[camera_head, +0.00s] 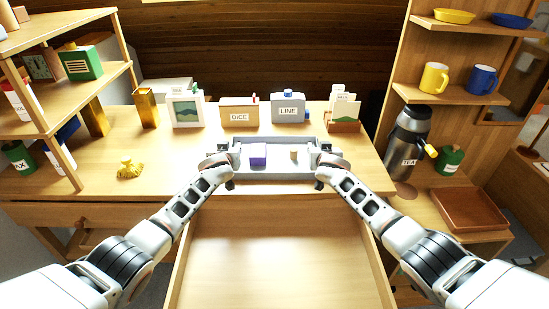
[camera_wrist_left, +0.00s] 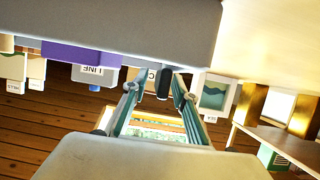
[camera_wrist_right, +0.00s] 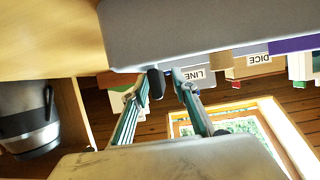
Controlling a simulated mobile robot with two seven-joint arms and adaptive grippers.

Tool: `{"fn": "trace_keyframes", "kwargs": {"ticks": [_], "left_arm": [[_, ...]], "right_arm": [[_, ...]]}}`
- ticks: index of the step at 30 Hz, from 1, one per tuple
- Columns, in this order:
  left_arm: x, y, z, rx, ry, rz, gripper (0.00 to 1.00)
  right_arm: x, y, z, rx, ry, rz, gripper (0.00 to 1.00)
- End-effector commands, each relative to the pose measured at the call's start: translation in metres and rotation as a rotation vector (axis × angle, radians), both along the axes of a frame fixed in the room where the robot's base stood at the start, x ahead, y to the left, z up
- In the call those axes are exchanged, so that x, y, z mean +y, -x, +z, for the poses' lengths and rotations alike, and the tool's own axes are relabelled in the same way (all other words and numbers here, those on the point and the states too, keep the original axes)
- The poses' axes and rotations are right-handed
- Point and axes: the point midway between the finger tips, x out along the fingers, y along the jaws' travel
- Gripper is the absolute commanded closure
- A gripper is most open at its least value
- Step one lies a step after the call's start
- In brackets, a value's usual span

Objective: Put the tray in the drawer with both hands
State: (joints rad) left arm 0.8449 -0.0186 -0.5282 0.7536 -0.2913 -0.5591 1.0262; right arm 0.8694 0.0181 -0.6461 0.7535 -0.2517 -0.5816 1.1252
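The grey tray (camera_head: 275,174) sits near the front edge of the tabletop. It holds a purple block (camera_head: 257,154) and a small tan piece (camera_head: 293,153). The drawer (camera_head: 275,255) is pulled out below the tabletop and its visible floor is bare. My left gripper (camera_head: 228,157) is at the tray's left end and my right gripper (camera_head: 322,157) at its right end. In the left wrist view, the fingers (camera_wrist_left: 158,85) stand apart with a dark handle-like part between them. The right wrist view shows the same, with fingers (camera_wrist_right: 163,85) apart.
Behind the tray stand a DICE box (camera_head: 239,111), a LINE box (camera_head: 288,109), a picture frame (camera_head: 186,111) and a card holder (camera_head: 343,114). A yellow figure (camera_head: 130,169) lies left. Shelves flank both sides. A TEA flask (camera_head: 407,140) and brown tray (camera_head: 468,208) are right.

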Motion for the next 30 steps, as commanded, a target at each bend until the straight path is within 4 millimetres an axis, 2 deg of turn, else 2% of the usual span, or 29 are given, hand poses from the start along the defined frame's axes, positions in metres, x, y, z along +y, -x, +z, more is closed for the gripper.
{"fn": "trace_keyframes", "kwargs": {"ticks": [7, 8, 9, 11, 23, 30], "left_arm": [[0.0, 0.0, 0.0, -0.001, 0.0, 0.0, 0.72], [0.0, 0.0, 0.0, -0.001, 0.0, 0.0, 0.75], [0.0, 0.0, 0.0, -0.001, 0.0, 0.0, 0.85], [0.0, 0.0, 0.0, -0.001, 0.0, 0.0, 1.0], [0.0, 0.0, 0.002, -0.002, 0.0, -0.001, 1.0], [0.0, -0.002, 0.019, -0.011, 0.0, 0.0, 1.0]], "right_arm": [[0.0, 0.0, 0.0, -0.001, 0.0, 0.0, 0.72], [0.0, 0.0, 0.0, 0.0, 0.0, 0.0, 0.75], [0.0, 0.0, 0.0, 0.0, 0.0, 0.0, 0.85], [0.0, 0.0, 0.0, 0.0, -0.001, 0.0, 1.0], [0.0, 0.0, 0.001, -0.001, -0.001, 0.0, 1.0], [0.0, -0.002, 0.019, -0.011, -0.001, 0.0, 1.0]]}}
